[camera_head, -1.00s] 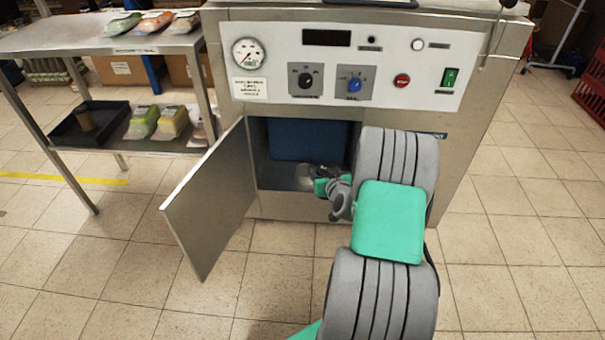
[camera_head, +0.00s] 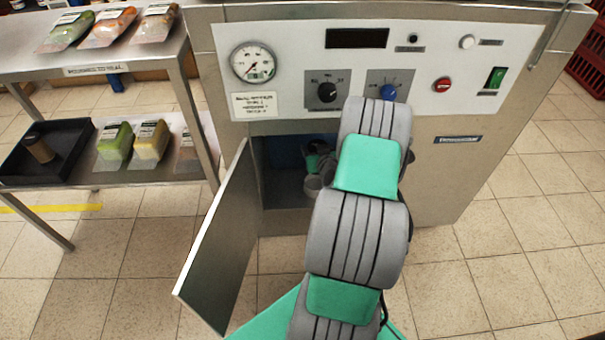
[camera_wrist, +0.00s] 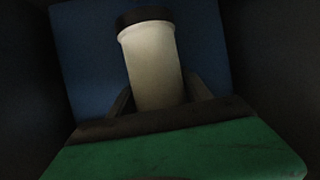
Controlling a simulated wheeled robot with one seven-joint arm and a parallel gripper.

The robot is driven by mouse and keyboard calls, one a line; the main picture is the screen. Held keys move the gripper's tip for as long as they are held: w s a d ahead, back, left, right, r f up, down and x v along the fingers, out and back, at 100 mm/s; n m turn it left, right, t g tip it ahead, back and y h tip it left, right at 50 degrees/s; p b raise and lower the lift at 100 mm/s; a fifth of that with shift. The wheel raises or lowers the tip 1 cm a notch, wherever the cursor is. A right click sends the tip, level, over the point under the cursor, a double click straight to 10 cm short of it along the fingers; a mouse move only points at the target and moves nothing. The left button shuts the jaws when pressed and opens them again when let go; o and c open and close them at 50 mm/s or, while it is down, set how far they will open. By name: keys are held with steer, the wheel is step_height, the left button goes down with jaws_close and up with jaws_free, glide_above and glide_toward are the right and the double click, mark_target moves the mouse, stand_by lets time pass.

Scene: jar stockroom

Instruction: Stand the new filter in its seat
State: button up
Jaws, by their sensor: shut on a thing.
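In the wrist view, the pale cylindrical filter (camera_wrist: 152,65) with a dark end cap stands between the two fingers of my gripper (camera_wrist: 160,96), which is shut on it. Behind it is a dark blue surface (camera_wrist: 80,60). In the head view, my gripper (camera_head: 317,160) is inside the open compartment of the steel machine (camera_head: 440,195), partly hidden by my arm. A small pale, rounded shape shows at the compartment opening; I cannot tell what it is. The seat cannot be made out, nor whether the filter touches it.
The compartment door (camera_head: 215,245) stands open to the left. A steel shelf unit (camera_head: 180,75) at left bears several packets and a black tray (camera_head: 75,160) holding a brown cylinder (camera_head: 38,148). The compartment walls are close around my gripper.

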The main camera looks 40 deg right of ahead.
step_height(320, 180, down, 10)
steer(key=b, duration=0.4)
steer(key=shift+w+a, duration=0.1)
jaws_close()
steer(key=shift+a+f, duration=0.1)
steer(key=shift+f, duration=0.15)
steer(key=o, duration=1.3)
jaws_free()
steer(key=shift+f, duration=0.15)
steer(key=shift+c, duration=0.2)
steer(key=shift+o, duration=1.3)
steer(key=shift+r, duration=0.35)
steer(key=p+v, duration=0.2)
steer(key=v, duration=1)
steer(key=shift+p, duration=0.4)
